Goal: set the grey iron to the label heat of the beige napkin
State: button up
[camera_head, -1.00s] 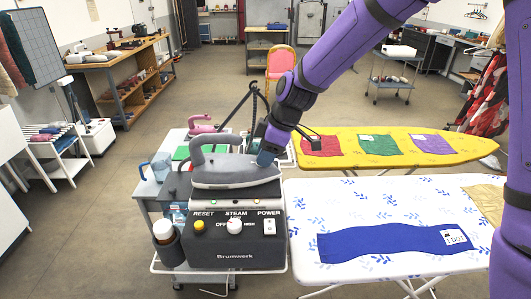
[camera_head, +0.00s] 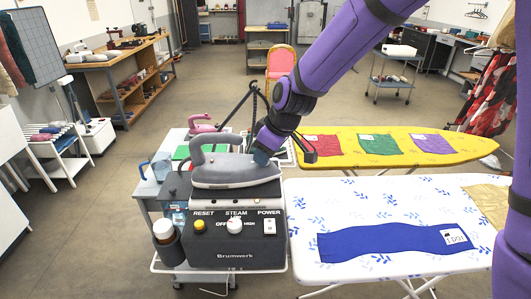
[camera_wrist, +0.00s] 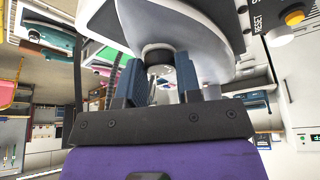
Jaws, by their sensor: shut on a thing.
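The grey iron (camera_head: 232,172) rests on top of the black Brumwerk steam station, its handle to the left. My gripper (camera_head: 262,157) is at the iron's right end. In the wrist view my gripper (camera_wrist: 158,82) has its two blue fingers shut on a dark round dial (camera_wrist: 157,55) on the iron (camera_wrist: 208,28). The dial's markings are not readable. A beige cloth (camera_head: 488,198), apparently the napkin, lies at the right end of the white leaf-patterned board, partly hidden by my arm. I see no label on it.
The station (camera_head: 235,258) has a yellow reset button, steam knob and power switch. A blue cloth (camera_head: 390,242) with a white label lies on the white board (camera_head: 330,195). The yellow board (camera_head: 470,147) behind holds red, green and purple cloths. A pink iron (camera_head: 205,123) stands behind.

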jog(key=m, duration=0.1)
jog(key=m+t, duration=0.1)
jog(key=m, duration=0.1)
jog(key=m+h, duration=0.1)
jog(key=shift+s+a, duration=0.15)
jog(key=shift+a, duration=0.1)
jog(key=shift+m+t+h, duration=0.5)
jog(key=shift+m+h, duration=0.4)
jog(key=shift+m, duration=1.8)
jog(key=o, duration=0.9)
jog(key=shift+o, duration=0.2)
jog(key=shift+s+r, duration=0.1)
jog(key=shift+r, duration=0.05)
jog(key=a+v, duration=0.1)
jog(key=v, duration=0.9)
jog(key=shift+d+r, duration=0.25)
jog(key=shift+d, duration=0.15)
jog(key=shift+s, duration=0.1)
